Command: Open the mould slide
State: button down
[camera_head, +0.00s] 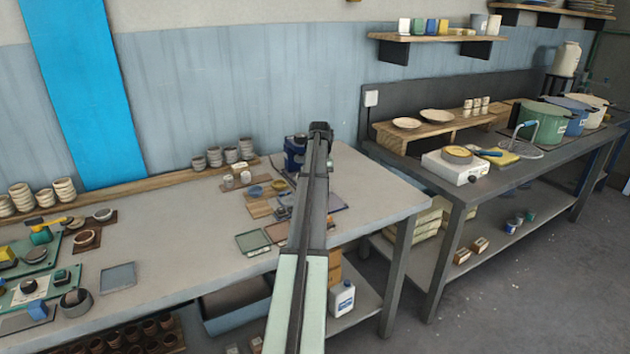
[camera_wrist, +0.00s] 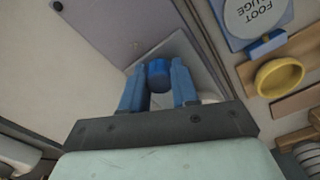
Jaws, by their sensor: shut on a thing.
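In the wrist view my gripper (camera_wrist: 158,78) has two blue fingers, shut on a round blue knob (camera_wrist: 158,72). The knob stands over a pale grey plate (camera_wrist: 190,52), beside a larger grey-mauve panel (camera_wrist: 110,30). The knob appears to belong to the mould slide, but its joint to the plate is hidden by my gripper. In the head view my own arm crosses the workbench and hides the gripper and the knob. I cannot tell from this how far the slide stands open.
In the wrist view a blue gauge plate (camera_wrist: 248,32) with a round label and a yellow dish (camera_wrist: 279,76) lie close on the right. In the head view the workbench (camera_head: 165,225) has small trays, and stacked cups (camera_head: 231,154) at the back. Bare bench lies left of my arm.

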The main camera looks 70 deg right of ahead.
jog(key=s+a, duration=0.6)
jog(key=shift+s+a, duration=0.3)
jog(key=c, duration=0.8)
grip_release()
jog(key=shift+d, duration=0.1)
jog(key=shift+c, duration=0.2)
jog(key=shift+w, duration=0.1)
notch_tip(320, 180, up, 14)
jog(key=shift+f, duration=0.1)
